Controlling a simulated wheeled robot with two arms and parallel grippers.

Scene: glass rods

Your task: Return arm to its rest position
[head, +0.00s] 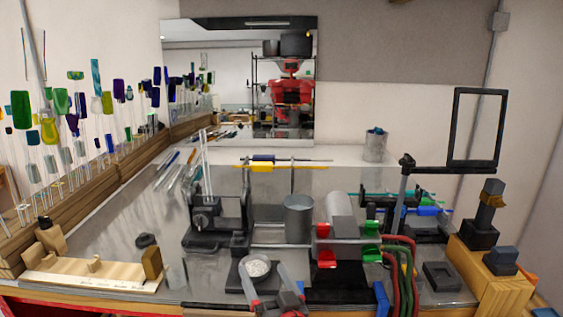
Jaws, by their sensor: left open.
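My left gripper (264,271) shows at the bottom edge of the head view, a little left of the middle. Its two grey fingers are spread apart with nothing held between them. Red and dark parts of it show at the bottom edge. Most of the arm is out of the frame. My right gripper is not in view.
Ahead stands a burner with red and green fittings (343,246) and hoses. A metal cup (299,219) and a dark rod stand (216,220) are behind the gripper. Coloured glass rods stand upright in a wooden rack (100,184) at left. A black frame (477,128) rises at right.

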